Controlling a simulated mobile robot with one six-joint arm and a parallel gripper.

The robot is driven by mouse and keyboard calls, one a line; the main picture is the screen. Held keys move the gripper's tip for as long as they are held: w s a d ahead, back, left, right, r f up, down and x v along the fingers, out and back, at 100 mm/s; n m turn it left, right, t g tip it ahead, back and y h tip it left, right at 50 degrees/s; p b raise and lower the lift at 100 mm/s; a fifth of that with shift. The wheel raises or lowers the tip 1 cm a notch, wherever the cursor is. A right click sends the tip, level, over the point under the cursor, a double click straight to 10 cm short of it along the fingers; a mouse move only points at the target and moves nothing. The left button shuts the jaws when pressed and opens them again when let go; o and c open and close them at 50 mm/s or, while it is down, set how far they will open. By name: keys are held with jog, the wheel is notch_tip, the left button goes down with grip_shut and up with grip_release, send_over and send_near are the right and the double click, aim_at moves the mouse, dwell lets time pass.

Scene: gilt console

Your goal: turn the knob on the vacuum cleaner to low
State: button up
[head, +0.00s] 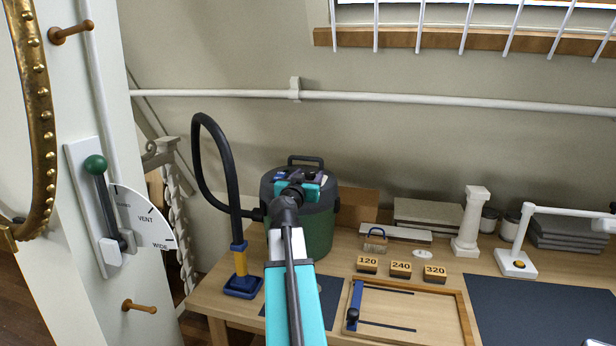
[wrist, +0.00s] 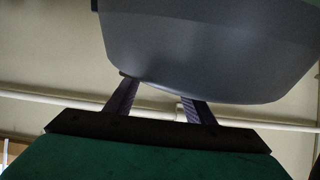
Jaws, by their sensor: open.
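The vacuum cleaner (head: 320,232) is a green drum with a dark grey lid, a black top handle and a black hose, standing at the back left of the bench. My gripper (head: 308,188), teal with dark fingers, is at the front of its lid in the head view. In the wrist view, my gripper (wrist: 160,90) has its two fingers spread, with nothing seen between them but the grey lid's edge (wrist: 215,70) and the wall. I cannot tell whether they touch the lid. A small blue patch (head: 280,175) shows on the lid beside my gripper. The knob and its setting cannot be made out.
The hose ends in a blue and yellow nozzle (head: 241,270) left of my arm. Number blocks (head: 401,269), a wooden tray (head: 463,320), a white column (head: 471,222) and a lamp (head: 515,262) stand to the right. A lever panel (head: 82,185) is on the left wall.

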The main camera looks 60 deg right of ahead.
jog(key=c, duration=1.1)
jog(key=shift+o, duration=0.2)
